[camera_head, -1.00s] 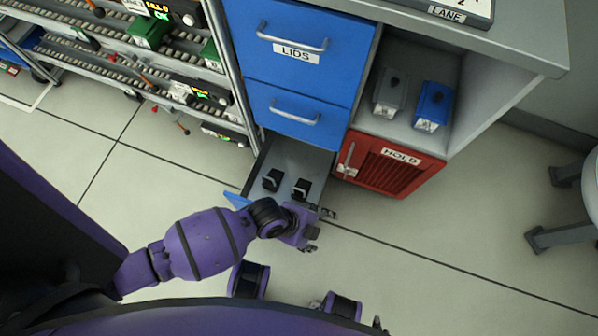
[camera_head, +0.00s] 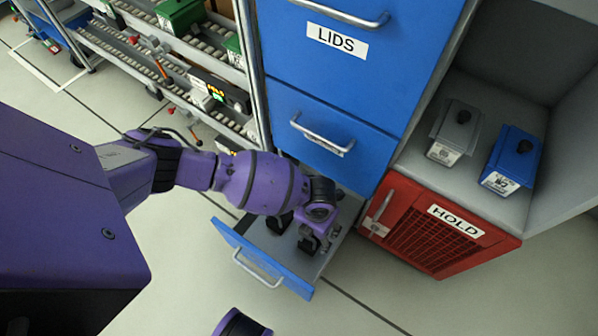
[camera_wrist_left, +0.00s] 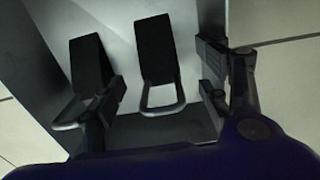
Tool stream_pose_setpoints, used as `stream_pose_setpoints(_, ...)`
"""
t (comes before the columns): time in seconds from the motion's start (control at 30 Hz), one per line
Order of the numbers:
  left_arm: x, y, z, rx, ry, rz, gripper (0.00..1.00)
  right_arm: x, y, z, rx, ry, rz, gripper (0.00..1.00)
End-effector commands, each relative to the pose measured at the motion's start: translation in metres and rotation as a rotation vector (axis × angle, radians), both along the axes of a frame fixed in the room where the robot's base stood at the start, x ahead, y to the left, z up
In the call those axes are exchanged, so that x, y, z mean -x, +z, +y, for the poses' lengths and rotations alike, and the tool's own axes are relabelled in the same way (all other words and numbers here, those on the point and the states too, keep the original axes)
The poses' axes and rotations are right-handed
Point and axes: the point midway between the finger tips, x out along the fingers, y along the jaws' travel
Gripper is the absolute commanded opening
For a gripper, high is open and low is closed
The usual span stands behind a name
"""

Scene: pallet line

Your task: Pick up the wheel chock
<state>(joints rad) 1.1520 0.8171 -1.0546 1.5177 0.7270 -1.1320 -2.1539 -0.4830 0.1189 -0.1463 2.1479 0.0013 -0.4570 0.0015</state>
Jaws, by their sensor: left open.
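Two black wheel chocks with grey loop handles lie in the open bottom drawer (camera_head: 262,262). In the left wrist view, one chock (camera_wrist_left: 154,45) is in the middle, its handle toward me, and the other chock (camera_wrist_left: 90,64) is left of it. In the head view my arm hides most of them; part of one chock (camera_head: 280,222) shows. My left gripper (camera_head: 318,243) is over the drawer. In the left wrist view the gripper (camera_wrist_left: 163,76) is open, its fingers on either side of the middle chock; contact cannot be told. My right gripper is not in view.
A blue cabinet with a LIDS drawer (camera_head: 320,70) stands above the open drawer. A red HOLD box (camera_head: 430,228) is to the right, under a shelf with a grey box (camera_head: 455,132) and a blue box (camera_head: 512,160). A roller rack (camera_head: 205,60) is at left.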

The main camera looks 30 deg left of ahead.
Motion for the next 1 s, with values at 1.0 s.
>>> stream_pose_setpoints(1.0, 0.007, -0.071, 0.002, 0.003, 0.002, 0.001, 0.42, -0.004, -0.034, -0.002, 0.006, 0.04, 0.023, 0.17)
